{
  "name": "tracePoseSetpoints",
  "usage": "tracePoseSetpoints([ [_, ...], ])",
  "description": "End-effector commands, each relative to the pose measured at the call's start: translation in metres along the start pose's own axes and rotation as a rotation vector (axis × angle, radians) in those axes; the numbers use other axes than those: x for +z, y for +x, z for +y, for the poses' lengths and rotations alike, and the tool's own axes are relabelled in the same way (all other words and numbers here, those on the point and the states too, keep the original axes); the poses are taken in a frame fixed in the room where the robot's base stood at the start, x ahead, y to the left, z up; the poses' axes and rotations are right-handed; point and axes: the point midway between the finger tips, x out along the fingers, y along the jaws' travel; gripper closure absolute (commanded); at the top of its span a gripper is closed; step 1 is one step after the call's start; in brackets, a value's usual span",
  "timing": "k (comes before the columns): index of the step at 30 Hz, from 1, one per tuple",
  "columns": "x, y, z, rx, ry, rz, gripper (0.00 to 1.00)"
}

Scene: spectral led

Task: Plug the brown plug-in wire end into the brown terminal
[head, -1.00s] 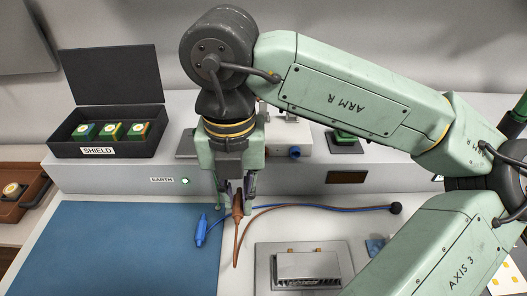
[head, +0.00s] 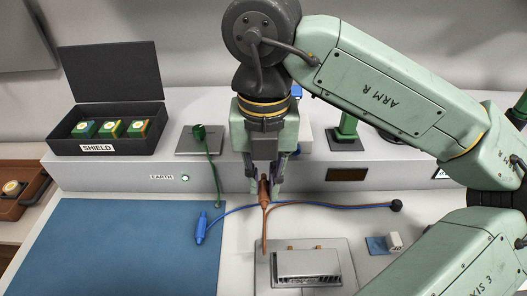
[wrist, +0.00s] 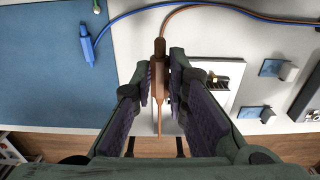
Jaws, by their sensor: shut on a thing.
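My gripper (head: 264,188) is shut on the brown plug-in wire end (head: 264,205), which hangs with its thin tip pointing toward the front. In the wrist view the brown wire end (wrist: 159,75) sits between the two fingers of my gripper (wrist: 160,82). Its brown wire runs right to a black knob (head: 396,206) beside the blue wire. The wire end is above the bench, just behind a metal unit (head: 306,268).
A green plug (head: 198,134) with a hanging cord stands on a grey plate at the back left. A small white block on a blue pad (head: 390,242) lies to the right.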

Motion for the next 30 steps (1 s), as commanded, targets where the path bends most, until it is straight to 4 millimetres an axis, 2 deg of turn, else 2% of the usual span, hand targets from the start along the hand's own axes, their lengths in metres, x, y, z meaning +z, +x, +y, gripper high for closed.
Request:
tracePoseSetpoints([
  [18, 0.037, 0.001, 0.0, 0.0, 0.001, 0.0, 1.0],
  [29, 0.041, 0.0, 0.0, -0.001, 0.001, 0.0, 1.0],
  [30, 0.041, 0.0, 0.0, -0.001, 0.001, 0.0, 0.88],
])
